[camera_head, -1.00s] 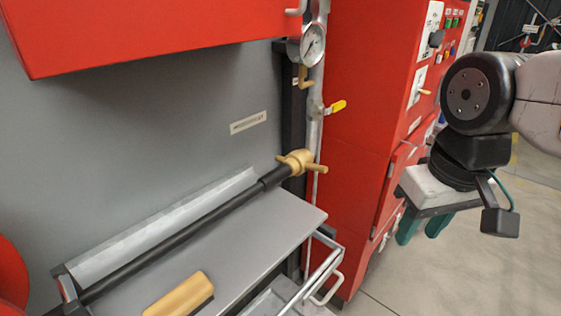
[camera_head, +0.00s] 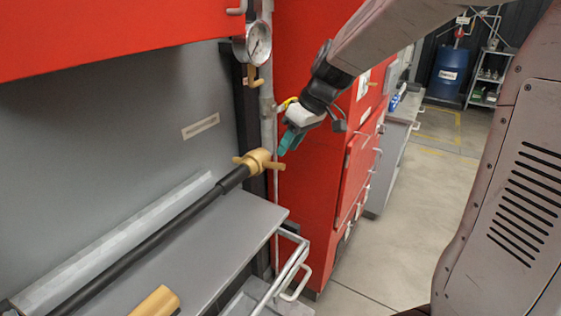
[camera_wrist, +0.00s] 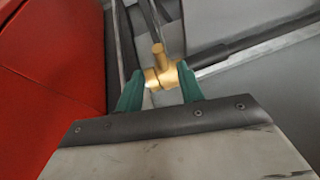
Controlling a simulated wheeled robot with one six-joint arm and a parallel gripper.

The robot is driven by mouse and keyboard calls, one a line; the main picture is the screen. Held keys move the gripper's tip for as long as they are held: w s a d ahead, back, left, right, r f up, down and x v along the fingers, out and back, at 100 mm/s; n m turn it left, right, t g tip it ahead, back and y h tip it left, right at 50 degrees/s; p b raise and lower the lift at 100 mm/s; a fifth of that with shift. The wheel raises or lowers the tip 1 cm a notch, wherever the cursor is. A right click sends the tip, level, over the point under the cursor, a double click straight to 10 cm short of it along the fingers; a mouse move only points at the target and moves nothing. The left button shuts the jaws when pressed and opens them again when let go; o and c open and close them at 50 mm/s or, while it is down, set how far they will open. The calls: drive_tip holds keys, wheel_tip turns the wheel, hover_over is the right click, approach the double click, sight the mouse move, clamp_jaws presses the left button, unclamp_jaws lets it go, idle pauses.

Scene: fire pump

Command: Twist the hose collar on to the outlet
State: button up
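The brass hose collar (camera_head: 258,162), with lugs sticking out, sits at the upper end of the black hose (camera_head: 150,245), beside the vertical grey pipe. I cannot make out a separate outlet or whether the collar is seated on one. My gripper (camera_head: 284,148), with teal fingers, is just above and right of the collar in the head view. In the wrist view the fingers of my gripper (camera_wrist: 159,70) are spread apart, and the brass collar (camera_wrist: 162,72) shows between and beyond their tips. I see no clear contact.
A pressure gauge (camera_head: 254,42) and yellow lever (camera_head: 288,103) are on the pipe (camera_head: 268,125). A red cabinet (camera_head: 310,190) stands close on the right. The grey shelf (camera_head: 215,240) with a rail (camera_head: 290,265) lies below. Open floor (camera_head: 390,240) is at right.

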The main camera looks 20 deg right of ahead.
sight(257, 164)
drive_tip(key=x, duration=0.6)
clamp_jaws()
